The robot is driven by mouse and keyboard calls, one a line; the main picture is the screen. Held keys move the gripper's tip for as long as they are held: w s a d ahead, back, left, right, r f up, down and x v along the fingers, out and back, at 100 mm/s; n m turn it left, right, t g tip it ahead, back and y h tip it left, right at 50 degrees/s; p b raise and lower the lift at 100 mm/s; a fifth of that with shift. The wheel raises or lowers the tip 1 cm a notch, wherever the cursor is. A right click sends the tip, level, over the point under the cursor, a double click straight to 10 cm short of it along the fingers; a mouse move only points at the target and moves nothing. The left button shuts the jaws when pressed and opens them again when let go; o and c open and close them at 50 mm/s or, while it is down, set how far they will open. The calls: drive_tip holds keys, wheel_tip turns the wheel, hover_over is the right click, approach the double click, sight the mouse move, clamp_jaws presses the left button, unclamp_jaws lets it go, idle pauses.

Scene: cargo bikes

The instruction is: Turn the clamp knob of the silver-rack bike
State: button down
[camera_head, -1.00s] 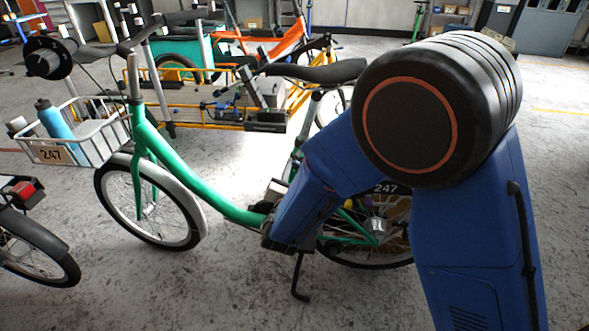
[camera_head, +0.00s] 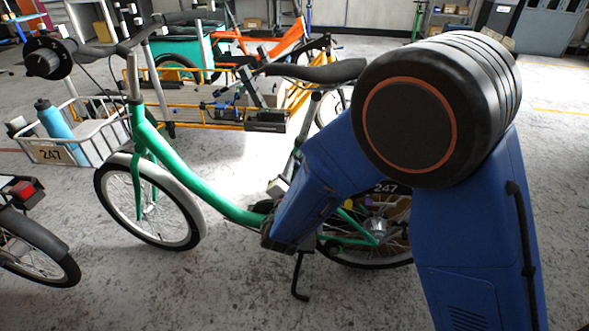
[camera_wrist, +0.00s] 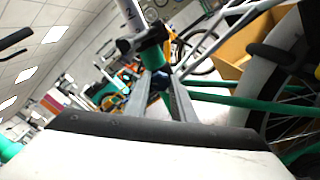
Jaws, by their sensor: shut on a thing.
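The green bike (camera_head: 185,190) numbered 247 stands upright on its kickstand, with a white front basket (camera_head: 100,148). In the wrist view, silver rack tubes (camera_wrist: 228,38) run beside its green frame and seat tube (camera_wrist: 152,56). A black clamp part (camera_wrist: 147,42) sits around the post there. My gripper (camera_wrist: 160,82) has its two grey fingers shut on a small dark bluish knob (camera_wrist: 158,80) just below the seat tube's top. The fingers partly hide the knob. In the head view my blue arm covers the bike's rear, and the gripper and knob are hidden.
A yellow-framed cargo bike (camera_head: 200,125) stands close behind the green bike. Another bike's dark wheel (camera_head: 35,245) and red light (camera_head: 22,190) are at the left edge. A cardboard box (camera_wrist: 236,58) shows near the rack. Floor at the front is clear.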

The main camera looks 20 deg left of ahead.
drive_tip(key=c, duration=1.5)
unclamp_jaws()
drive_tip(key=v, duration=1.7)
drive_tip(key=shift+s+d, duration=0.15)
drive_tip(key=shift+s, duration=0.05)
